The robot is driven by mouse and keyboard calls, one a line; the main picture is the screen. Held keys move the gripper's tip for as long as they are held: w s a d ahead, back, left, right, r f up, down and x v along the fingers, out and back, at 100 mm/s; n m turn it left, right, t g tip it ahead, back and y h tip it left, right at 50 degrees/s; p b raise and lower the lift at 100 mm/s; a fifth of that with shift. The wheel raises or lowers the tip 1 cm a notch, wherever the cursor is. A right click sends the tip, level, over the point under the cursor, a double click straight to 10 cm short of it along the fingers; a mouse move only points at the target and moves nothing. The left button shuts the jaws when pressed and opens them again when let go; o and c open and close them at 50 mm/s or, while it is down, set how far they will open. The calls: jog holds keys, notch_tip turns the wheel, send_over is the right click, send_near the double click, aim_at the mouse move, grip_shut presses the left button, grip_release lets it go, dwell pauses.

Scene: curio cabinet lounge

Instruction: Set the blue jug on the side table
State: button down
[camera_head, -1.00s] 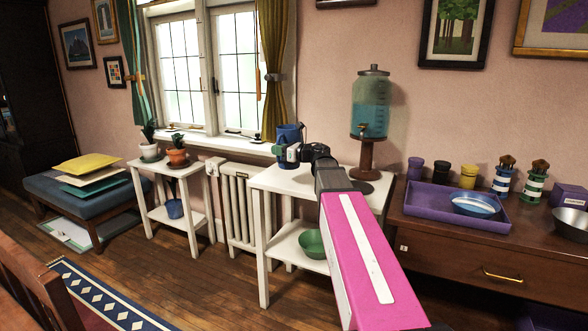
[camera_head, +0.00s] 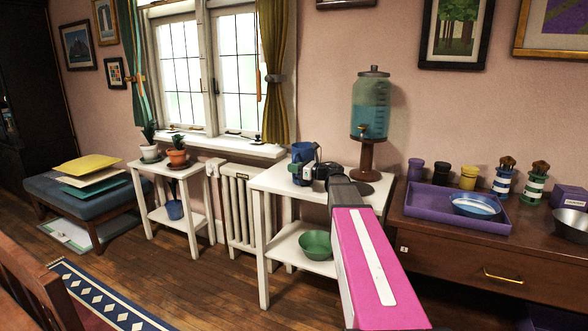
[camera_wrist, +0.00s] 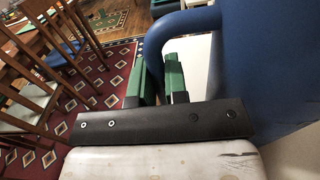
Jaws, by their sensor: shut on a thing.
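The blue jug (camera_head: 301,152) is upright at the back left part of the top of the white two-tier table (camera_head: 262,183). Its base is partly hidden by my gripper, and I cannot tell whether it touches the tabletop. In the wrist view the jug (camera_wrist: 270,60) fills the right side, with its curved handle (camera_wrist: 165,35) reaching left. My gripper (camera_head: 306,172), with green fingers, is shut on the handle; the fingers also show in the wrist view (camera_wrist: 158,85), one on each side of it.
A drink dispenser (camera_head: 370,110) on a brown stand is on the right of the same table. A green bowl (camera_head: 315,245) sits on the lower shelf. A smaller white stand (camera_head: 192,170) with potted plants is left of the radiator (camera_head: 238,205). A purple tray (camera_head: 430,200) lies on the right cabinet.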

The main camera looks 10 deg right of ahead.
jog(key=shift+f, duration=0.15)
jog(key=c, duration=1.1)
grip_release()
jog(key=shift+c, duration=0.2)
jog(key=shift+s+d+r, duration=0.15)
jog(key=shift+r, duration=0.05)
jog(key=v, duration=1.1)
jog(key=shift+s+d, duration=0.15)
jog(key=shift+d, duration=0.1)
